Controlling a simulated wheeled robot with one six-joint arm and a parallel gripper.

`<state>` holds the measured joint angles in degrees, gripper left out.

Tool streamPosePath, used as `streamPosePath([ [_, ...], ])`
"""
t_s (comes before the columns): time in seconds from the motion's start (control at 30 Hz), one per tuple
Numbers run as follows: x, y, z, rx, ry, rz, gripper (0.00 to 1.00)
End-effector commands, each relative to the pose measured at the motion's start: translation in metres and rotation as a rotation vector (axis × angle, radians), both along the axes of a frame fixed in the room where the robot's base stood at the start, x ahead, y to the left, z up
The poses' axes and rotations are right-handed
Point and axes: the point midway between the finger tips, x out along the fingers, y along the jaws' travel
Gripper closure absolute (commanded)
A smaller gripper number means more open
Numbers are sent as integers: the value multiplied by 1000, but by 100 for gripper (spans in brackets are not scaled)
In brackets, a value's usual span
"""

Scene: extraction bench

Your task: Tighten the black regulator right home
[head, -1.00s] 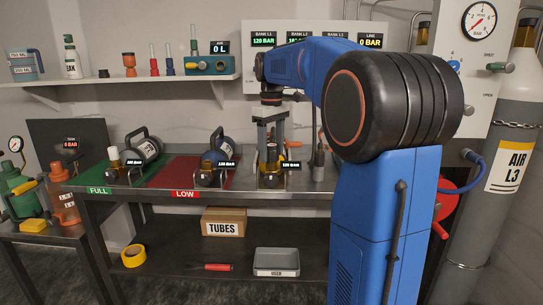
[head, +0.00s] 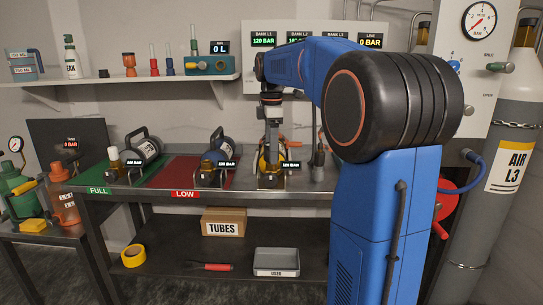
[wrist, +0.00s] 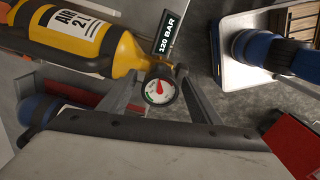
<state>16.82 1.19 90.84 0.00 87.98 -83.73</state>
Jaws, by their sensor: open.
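A yellow air cylinder (wrist: 70,35) with a white label lies across the upper left of the wrist view. A round gauge with a red needle (wrist: 160,91) sits at its valve end, beside a 120 BAR tag (wrist: 168,32). The yellow cylinder also shows in the head view (head: 263,160), under my gripper on the bench. My gripper (wrist: 158,84) is open, with one finger on each side of the gauge and valve end. I cannot tell whether the fingers touch it. The black regulator's body is mostly hidden behind the gauge and fingers, so its seating cannot be seen.
A shelf (head: 120,85) with small tools and bottles is behind. A TUBES box (head: 224,222) and grey tray (head: 277,262) are below.

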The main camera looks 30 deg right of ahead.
Motion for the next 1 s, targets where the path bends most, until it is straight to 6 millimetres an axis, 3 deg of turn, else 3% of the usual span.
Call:
streamPosePath([
  [0.1, 0, 0, 0, 0, 0, -1, 42],
  [0.3, 0, 0, 0, 0, 0, -3, 88],
  [0.47, 0, 0, 0, 0, 0, -31, 88],
  [0.77, 0, 0, 0, 0, 0, -317, 89],
  [0.8, 0, 0, 0, 0, 0, -344, 60],
  [0.87, 0, 0, 0, 0, 0, -337, 46],
  [0.9, 0, 0, 0, 0, 0, -337, 41],
  [1.0, 0, 0, 0, 0, 0, -336, 41],
])
